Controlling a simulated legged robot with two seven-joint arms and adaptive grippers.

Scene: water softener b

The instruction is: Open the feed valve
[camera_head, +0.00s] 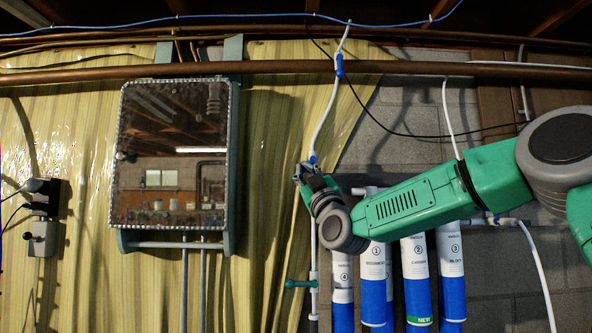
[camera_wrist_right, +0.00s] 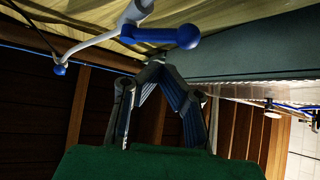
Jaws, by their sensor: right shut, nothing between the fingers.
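A blue valve handle (camera_head: 312,157) sits on a white tube, right by the tip of my right gripper (camera_head: 303,174). In the right wrist view the blue handle (camera_wrist_right: 175,37) lies just beyond and above the right gripper's fingertips (camera_wrist_right: 155,68). A gap shows between them there, but I cannot tell whether they touch. The right gripper is shut and empty. A second blue fitting (camera_head: 339,65) is higher on the white tube, near the copper pipe. A green handle (camera_head: 300,284) is lower on the pipe. No label shows which is the feed valve. My left gripper is not in view.
Several white and blue filter cartridges (camera_head: 418,270) hang below my right arm. A copper pipe (camera_head: 260,68) crosses above, and a thin black cable (camera_head: 385,125) loops behind the arm.

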